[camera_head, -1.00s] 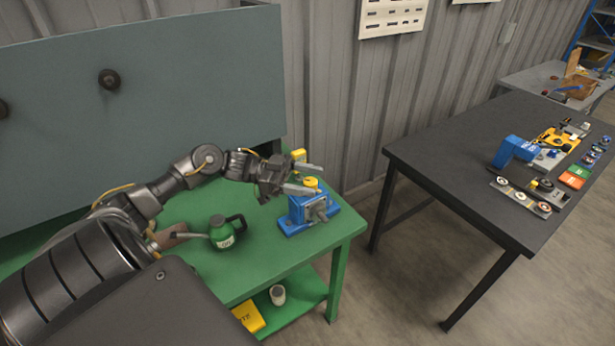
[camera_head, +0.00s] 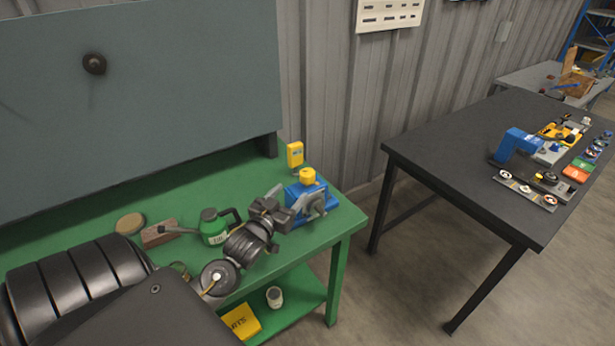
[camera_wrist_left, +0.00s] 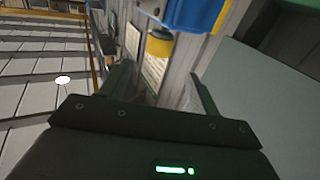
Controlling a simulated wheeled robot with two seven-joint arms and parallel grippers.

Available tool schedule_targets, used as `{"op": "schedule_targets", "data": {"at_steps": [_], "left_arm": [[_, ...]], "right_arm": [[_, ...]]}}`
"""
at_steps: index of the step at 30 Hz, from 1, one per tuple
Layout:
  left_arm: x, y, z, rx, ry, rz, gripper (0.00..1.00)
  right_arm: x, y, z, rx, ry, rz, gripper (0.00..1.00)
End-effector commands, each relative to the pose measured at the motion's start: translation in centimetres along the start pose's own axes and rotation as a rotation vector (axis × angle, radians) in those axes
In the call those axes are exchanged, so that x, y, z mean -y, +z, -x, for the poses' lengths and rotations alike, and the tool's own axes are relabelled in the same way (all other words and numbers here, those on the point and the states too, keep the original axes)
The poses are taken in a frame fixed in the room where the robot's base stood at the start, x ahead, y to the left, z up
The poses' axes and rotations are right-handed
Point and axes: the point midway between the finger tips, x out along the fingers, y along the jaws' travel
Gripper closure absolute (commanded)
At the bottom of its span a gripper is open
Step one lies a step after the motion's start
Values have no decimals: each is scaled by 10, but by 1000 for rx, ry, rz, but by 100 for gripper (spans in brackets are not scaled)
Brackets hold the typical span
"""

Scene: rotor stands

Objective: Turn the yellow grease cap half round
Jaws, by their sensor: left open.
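The yellow grease cap (camera_head: 307,176) sits on top of a blue bearing block (camera_head: 325,212) at the right end of the green bench. My left gripper (camera_head: 287,204) is just left of the block and lower than the cap, its fingers pointing towards the block. In the left wrist view the fingers (camera_wrist_left: 163,80) are apart with nothing between them. A yellow cylinder, seemingly the cap (camera_wrist_left: 160,43), shows beyond them next to blue metal (camera_wrist_left: 195,12). Whether a fingertip touches the block cannot be told. My right gripper is not in view.
A green oil can (camera_head: 213,228) stands just left of my gripper. A yellow device (camera_head: 295,154) stands behind the block. A brown block (camera_head: 158,235) and a round tan pad (camera_head: 130,223) lie farther left. A dark table (camera_head: 440,150) with parts stands apart on the right.

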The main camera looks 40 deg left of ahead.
Motion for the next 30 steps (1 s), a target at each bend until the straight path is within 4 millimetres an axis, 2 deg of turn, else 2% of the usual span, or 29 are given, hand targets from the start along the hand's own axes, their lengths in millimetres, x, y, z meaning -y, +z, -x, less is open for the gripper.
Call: {"op": "schedule_targets", "data": {"at_steps": [5, 8, 21, 25, 30], "left_arm": [[0, 1, -3, 5, 0, -14, 38], [0, -1, -12, 5, 1, -14, 38], [-1, -1, -89, 5, 2, -12, 38], [-1, 0, -102, 5, 3, -12, 38], [-1, 2, -108, 5, 3, -13, 38]], "right_arm": [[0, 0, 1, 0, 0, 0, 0], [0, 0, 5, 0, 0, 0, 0], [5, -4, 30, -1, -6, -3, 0], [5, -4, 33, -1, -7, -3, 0], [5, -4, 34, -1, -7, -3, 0]]}}
